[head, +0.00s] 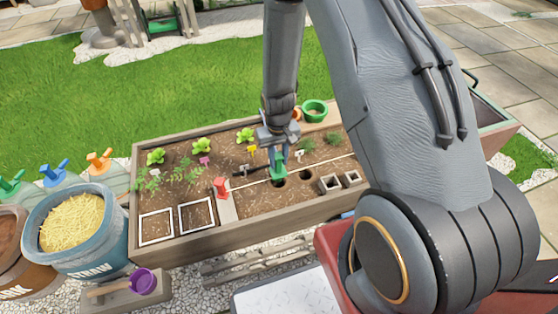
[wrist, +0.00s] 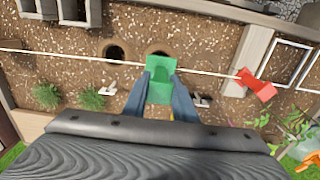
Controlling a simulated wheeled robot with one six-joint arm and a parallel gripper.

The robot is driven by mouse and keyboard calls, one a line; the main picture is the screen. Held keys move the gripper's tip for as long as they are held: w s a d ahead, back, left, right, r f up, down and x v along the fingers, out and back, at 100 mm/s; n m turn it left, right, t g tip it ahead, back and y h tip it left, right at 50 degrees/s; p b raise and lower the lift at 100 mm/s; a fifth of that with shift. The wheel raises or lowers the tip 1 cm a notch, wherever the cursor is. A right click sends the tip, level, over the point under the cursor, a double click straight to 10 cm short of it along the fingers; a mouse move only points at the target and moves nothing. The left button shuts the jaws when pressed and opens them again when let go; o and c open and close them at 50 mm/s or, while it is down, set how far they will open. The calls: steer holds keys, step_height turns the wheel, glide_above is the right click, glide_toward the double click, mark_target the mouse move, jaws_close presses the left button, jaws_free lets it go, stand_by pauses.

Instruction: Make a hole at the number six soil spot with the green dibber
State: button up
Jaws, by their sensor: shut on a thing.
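My gripper (head: 279,150) is over the middle of the raised soil bed, its fingers shut on the green dibber (head: 278,168). In the wrist view the green dibber (wrist: 161,82) sits between my two blue-grey fingers (wrist: 161,92). Its lower end is close to a dark hole (head: 279,182); I cannot tell whether the tip is in the soil. That hole (wrist: 158,50) shows partly behind the dibber in the wrist view. A second dark hole (wrist: 115,52) lies beside it. I cannot read a number six at any soil spot.
A white string (wrist: 60,56) crosses the bed (head: 285,208). A red tool (head: 221,187) stands on a cross board left of my gripper. Seedlings and small labels stand behind. A straw tub (head: 82,252) is at left.

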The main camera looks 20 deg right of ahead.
steer(key=shift+r+p, duration=1.35)
steer(key=shift+r, duration=0.6)
steer(key=shift+r+p, duration=2)
steer(key=shift+r, duration=0.45)
